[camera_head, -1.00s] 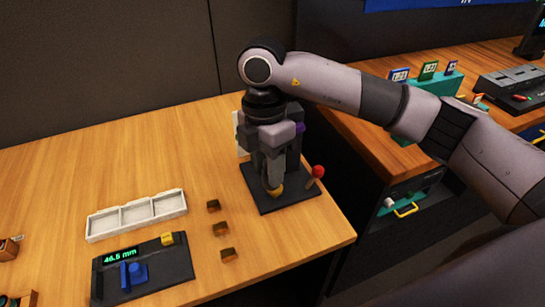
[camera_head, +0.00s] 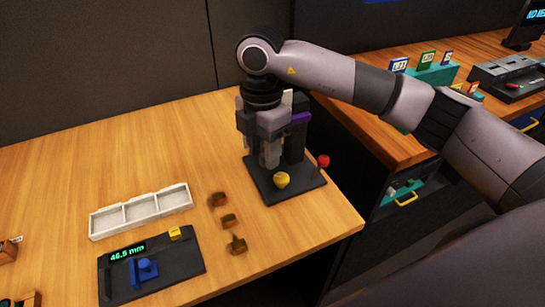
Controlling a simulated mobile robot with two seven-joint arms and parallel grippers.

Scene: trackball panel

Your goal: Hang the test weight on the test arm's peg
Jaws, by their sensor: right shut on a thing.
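My right gripper (camera_head: 268,163) points down over the black base of a stand (camera_head: 295,190). It is shut, with a small rounded yellow piece, apparently the test weight (camera_head: 282,180), at its fingertips. The exact contact is hard to make out. The stand's dark upright with a purple part (camera_head: 300,119) rises behind and to the right of the gripper. The test arm and its peg cannot be made out and may be hidden by the gripper. My left gripper is out of view.
A red ball (camera_head: 323,161) is at the base's right edge. Several brown blocks (camera_head: 229,221) lie left of the stand. Beyond them are a white three-compartment tray (camera_head: 141,212) and a black gauge panel (camera_head: 185,262) reading 46.5 mm. A gap separates the right-hand bench (camera_head: 385,153).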

